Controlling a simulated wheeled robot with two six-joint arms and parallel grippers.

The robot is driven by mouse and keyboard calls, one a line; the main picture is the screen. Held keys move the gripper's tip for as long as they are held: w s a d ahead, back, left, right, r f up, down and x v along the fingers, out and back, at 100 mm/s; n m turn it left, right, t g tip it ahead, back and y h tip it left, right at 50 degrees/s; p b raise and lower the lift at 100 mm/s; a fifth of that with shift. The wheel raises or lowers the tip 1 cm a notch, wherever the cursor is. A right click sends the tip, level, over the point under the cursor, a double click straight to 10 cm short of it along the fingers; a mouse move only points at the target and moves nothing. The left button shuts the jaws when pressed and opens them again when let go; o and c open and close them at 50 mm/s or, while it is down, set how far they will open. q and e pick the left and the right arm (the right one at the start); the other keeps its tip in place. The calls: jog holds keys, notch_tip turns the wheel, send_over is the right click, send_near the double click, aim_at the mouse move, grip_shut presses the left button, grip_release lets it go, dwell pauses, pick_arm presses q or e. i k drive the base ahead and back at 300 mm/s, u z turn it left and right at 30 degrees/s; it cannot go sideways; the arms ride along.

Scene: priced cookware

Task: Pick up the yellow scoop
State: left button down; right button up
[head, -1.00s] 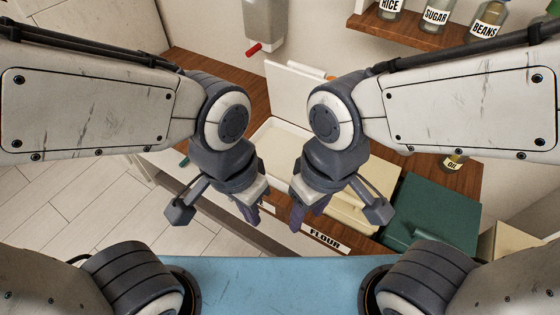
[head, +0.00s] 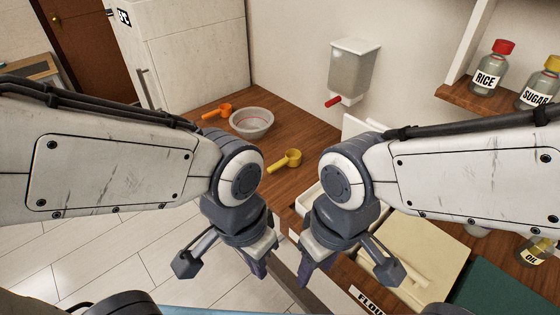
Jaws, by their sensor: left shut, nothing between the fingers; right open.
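The yellow scoop (head: 287,160) lies on the wooden counter, between my two forearms in the head view. Its round cup is at the right and its handle points left. My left gripper (head: 258,268) hangs in front of the counter edge, below the scoop in the picture, shut and empty. My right gripper (head: 307,272) hangs to its right, near the open bin, open with nothing in it. Both grippers are apart from the scoop.
An orange scoop (head: 217,111) and a grey bowl (head: 251,122) stand further back on the counter (head: 290,128). A wall dispenser (head: 353,68) with a red lever hangs behind. A cream bin lid (head: 415,250) and green lid (head: 495,290) are at right. RICE (head: 492,70) and SUGAR (head: 538,90) jars sit on a shelf.

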aim_at(293, 156)
jog(key=z, duration=0.05)
jog(key=k, duration=0.5)
jog(key=u, duration=1.05)
jog(key=i, duration=0.65)
jog(key=u, duration=0.55)
jog(key=i, duration=0.65)
jog(key=z, duration=0.7)
jog(key=i, duration=0.75)
jog(key=z, duration=0.7)
